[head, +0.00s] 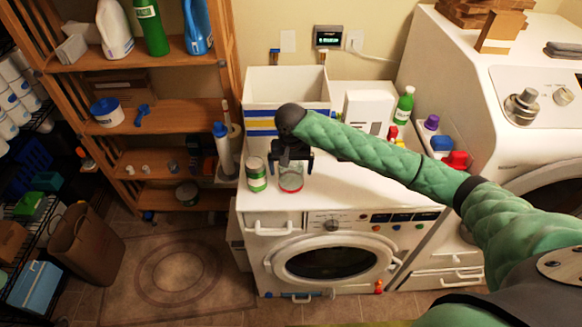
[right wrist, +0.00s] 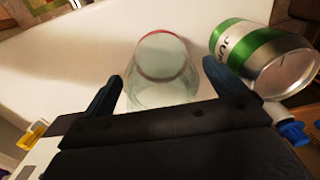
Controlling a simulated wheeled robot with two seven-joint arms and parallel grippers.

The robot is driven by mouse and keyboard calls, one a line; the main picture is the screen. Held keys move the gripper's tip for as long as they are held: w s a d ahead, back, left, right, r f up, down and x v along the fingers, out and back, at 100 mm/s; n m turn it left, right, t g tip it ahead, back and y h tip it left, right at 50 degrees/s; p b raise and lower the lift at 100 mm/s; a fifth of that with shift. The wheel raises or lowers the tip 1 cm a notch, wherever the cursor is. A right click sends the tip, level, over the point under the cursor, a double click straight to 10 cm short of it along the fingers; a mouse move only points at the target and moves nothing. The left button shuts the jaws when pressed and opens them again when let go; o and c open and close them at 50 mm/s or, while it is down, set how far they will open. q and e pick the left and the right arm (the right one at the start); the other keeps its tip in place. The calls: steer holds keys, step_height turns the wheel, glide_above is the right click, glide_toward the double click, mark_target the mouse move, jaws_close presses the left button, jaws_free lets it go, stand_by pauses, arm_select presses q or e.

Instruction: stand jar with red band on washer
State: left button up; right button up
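The clear glass jar with a red band (head: 291,182) is on the front left of the white washer's top (head: 345,200), the band at its lower end. It looks upright. In the right wrist view the jar (right wrist: 163,75) lies between my right gripper's two spread fingers, with gaps on both sides. My right gripper (head: 292,164) is just above the jar and open; it also shows in the right wrist view (right wrist: 163,92). The gripper hides the jar's upper part in the head view. My left gripper is not in view.
A green and white can (head: 256,176) stands close left of the jar and also shows in the right wrist view (right wrist: 262,58). A white box with a blue stripe (head: 285,88) is behind. Bottles and a green bottle (head: 403,106) stand back right. The washer's front right top is clear.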

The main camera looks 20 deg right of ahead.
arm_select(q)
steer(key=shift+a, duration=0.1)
arm_select(e)
steer(key=shift+r+b, duration=0.5)
steer(key=shift+r, duration=0.05)
step_height(320, 180, up, 6)
steer(key=b, duration=0.3)
step_height(320, 180, up, 4)
steer(key=shift+f+b, duration=0.15)
steer(key=shift+b, duration=0.6)
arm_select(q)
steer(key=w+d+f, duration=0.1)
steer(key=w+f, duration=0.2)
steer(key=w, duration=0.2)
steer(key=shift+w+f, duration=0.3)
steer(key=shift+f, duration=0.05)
arm_select(e)
steer(key=shift+r, duration=0.7)
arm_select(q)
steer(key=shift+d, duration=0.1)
